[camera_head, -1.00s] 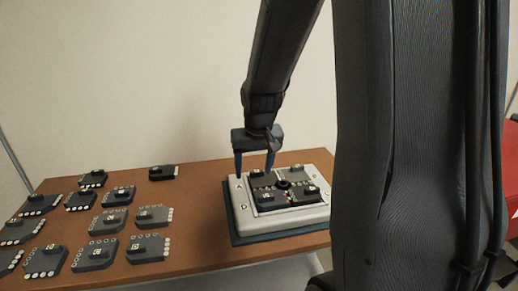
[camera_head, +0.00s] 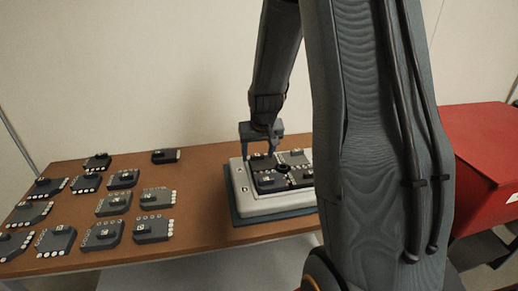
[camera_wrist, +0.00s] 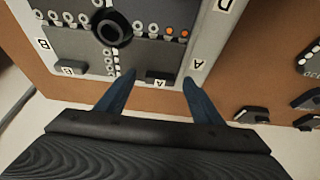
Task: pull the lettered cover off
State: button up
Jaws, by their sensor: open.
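A pale device (camera_head: 240,187) sits on a dark mat at the table's right. Its top holds several dark grey covers around a round black knob (camera_head: 283,169), which also shows in the wrist view (camera_wrist: 112,28). In the wrist view, the cover with raised block A (camera_wrist: 165,75) is at the near edge, and the cover with block B (camera_wrist: 70,68) is to its left. My gripper (camera_wrist: 158,78) is open, its blue fingertips on either side of block A. Whether they touch it I cannot tell. In the head view, my gripper (camera_head: 262,152) is over the device's back left part.
Several loose dark lettered pieces (camera_head: 114,203) with white round contacts lie on the brown table (camera_head: 200,185) left of the device. A red box (camera_head: 490,165) stands at the right. My arm hides the device's right end. A wall is close behind the table.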

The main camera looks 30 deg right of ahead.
grip_shut()
dwell(0.5)
dwell(0.3)
